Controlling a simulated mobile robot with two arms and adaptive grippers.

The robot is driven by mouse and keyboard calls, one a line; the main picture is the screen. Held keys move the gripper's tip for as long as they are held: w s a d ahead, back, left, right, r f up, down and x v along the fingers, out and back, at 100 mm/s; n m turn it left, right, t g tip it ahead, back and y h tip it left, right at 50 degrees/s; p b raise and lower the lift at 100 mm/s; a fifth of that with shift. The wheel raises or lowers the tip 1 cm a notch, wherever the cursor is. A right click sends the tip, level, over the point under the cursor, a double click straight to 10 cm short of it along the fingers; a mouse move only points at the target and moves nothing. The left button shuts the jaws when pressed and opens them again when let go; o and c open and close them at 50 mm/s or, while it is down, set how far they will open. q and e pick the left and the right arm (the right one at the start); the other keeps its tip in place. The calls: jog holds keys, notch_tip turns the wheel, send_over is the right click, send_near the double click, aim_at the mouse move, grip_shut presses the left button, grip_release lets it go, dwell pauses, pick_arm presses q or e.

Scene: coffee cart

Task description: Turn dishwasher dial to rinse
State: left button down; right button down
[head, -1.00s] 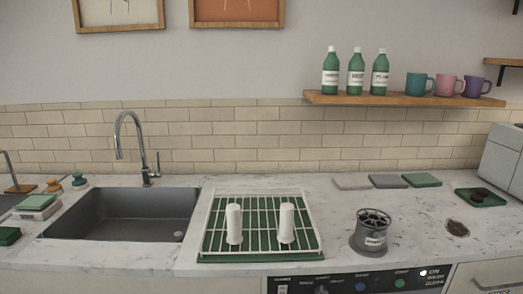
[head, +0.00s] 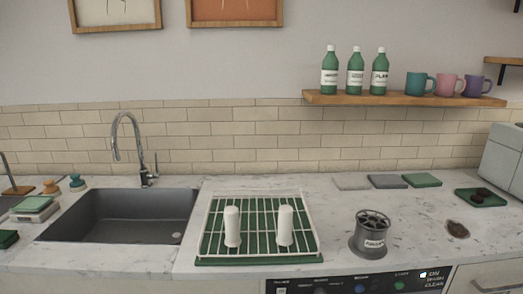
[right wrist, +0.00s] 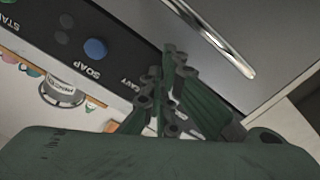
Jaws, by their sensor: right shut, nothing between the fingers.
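The dishwasher's black control panel (head: 340,285) shows at the bottom edge of the head view, cut off by the frame. It carries a blue button (head: 361,289), a green one and a dark round shape (head: 320,291) that may be the dial. In the right wrist view the panel (right wrist: 118,50) is turned over, with a blue button (right wrist: 95,49) by the word SOAP and part of a word ending in "AVY". My right gripper (right wrist: 165,75) is shut and empty in front of the panel; its fingers hide part of it. Contact cannot be told. My left gripper is not in view.
A silver handle (right wrist: 215,40) runs along the dishwasher's door. Above, the counter holds a sink (head: 125,215), a dish rack (head: 310,245) with two white cylinders, and a grey cutlery holder (head: 368,243). Bottles and mugs stand on a shelf (head: 400,99).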

jog(key=s, duration=0.2)
jog(key=s+p, duration=0.1)
jog(key=s, duration=0.1)
jog(key=shift+s+a+f, duration=0.15)
jog(key=shift+s+a, duration=0.05)
jog(key=shift+s, duration=0.1)
jog(key=s+f+m+g, duration=0.1)
jog(key=s+f+g, duration=0.2)
jog(key=s+f, duration=0.45)
jog(key=s+a+f+g, duration=0.1)
jog(key=s+f+g, duration=0.25)
jog(key=f, duration=0.75)
jog(key=s+f+m+g, duration=0.1)
jog(key=s+f+g, duration=0.1)
jog(key=s+f, duration=0.6)
jog(key=s+d+f+g, duration=0.1)
jog(key=s+f+g, duration=0.1)
jog(key=s+f, duration=0.3)
jog(key=s+d+f+m+g, duration=0.1)
jog(key=s+f, duration=0.5)
jog(key=s, duration=0.8)
jog(key=s+d+f+m+g, duration=0.1)
jog(key=s+f+g, duration=0.4)
jog(key=s, duration=0.5)
jog(key=shift+d+f+h, duration=0.2)
jog(key=shift+d+h, duration=0.1)
jog(key=shift+d, duration=0.45)
